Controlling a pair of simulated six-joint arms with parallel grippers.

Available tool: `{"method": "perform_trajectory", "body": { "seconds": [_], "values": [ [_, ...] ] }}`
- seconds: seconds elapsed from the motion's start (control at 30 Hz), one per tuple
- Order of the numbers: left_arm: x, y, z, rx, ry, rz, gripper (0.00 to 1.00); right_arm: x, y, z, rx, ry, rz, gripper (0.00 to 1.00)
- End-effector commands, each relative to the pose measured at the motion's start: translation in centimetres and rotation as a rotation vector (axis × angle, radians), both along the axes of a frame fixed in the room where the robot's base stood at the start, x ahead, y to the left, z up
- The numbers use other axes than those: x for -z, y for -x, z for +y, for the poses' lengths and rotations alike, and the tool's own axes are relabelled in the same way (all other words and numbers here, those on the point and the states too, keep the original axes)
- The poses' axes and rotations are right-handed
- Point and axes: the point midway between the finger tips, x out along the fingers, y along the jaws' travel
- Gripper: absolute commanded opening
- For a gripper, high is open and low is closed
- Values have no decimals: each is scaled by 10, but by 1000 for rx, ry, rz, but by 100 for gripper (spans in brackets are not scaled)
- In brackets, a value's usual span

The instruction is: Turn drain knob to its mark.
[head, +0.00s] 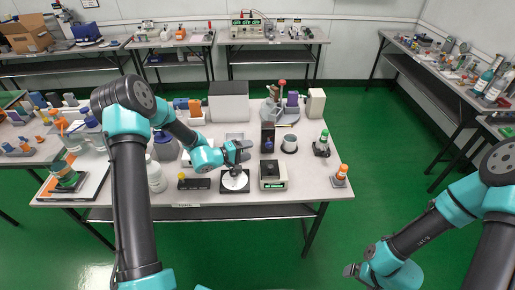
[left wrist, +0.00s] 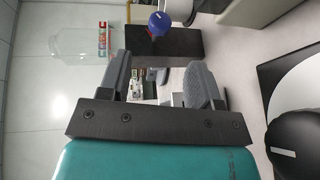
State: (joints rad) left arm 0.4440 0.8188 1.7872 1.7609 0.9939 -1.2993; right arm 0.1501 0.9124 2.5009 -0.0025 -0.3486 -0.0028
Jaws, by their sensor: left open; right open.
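A black plate with a white disc (head: 235,181) lies near the table's front edge; a dark round knob (left wrist: 293,140) on a white disc shows at the right edge of the left wrist view. I cannot read a label or mark, so I cannot tell surely that it is the drain knob. My left gripper (head: 244,151) is above and just behind this plate. In the left wrist view its fingers (left wrist: 160,72) are apart, with nothing held between them. My right gripper (head: 351,271) is open and low at the right, away from the table, over the green floor.
A dark box with a blue knob (head: 268,146) stands just right of my left gripper. A pale box with a black top (head: 272,175) and a low black box with a yellow part (head: 194,184) flank the plate.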

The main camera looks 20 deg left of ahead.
Motion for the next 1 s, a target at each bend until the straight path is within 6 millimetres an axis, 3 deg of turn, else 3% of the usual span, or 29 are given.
{"method": "perform_trajectory", "body": {
  "seconds": [0.4,1.0],
  "values": [
    [-12,52,49,-2,-1,0,58,0,0,0,0,0,0,93],
    [-16,64,60,-3,-9,16,58,0,0,0,0,0,0,93]
  ]
}}
